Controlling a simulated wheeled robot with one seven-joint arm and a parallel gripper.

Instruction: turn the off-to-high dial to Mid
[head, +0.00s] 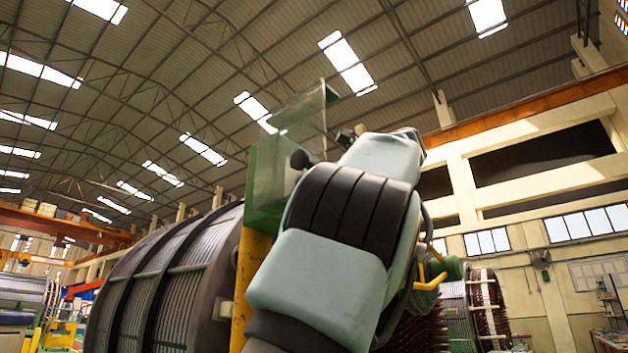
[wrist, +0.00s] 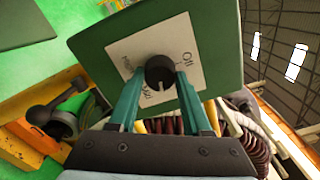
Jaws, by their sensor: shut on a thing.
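The black round dial (wrist: 160,70) sits on a white label plate (wrist: 120,50) on a green panel (wrist: 215,40) in the wrist view. The plate reads "Off" at the dial's right; text at its left and below is small and hard to read. A short pale mark shows at the dial's lower edge. My gripper (wrist: 160,76) has its two teal fingers shut on the dial, one on each side.
A black ball-ended lever (wrist: 40,113) stands on a yellow-orange part left of the panel in the wrist view. A large ribbed stator cylinder (head: 150,275) lies behind the box in the head view. Dark red coils (wrist: 165,125) show below the panel.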

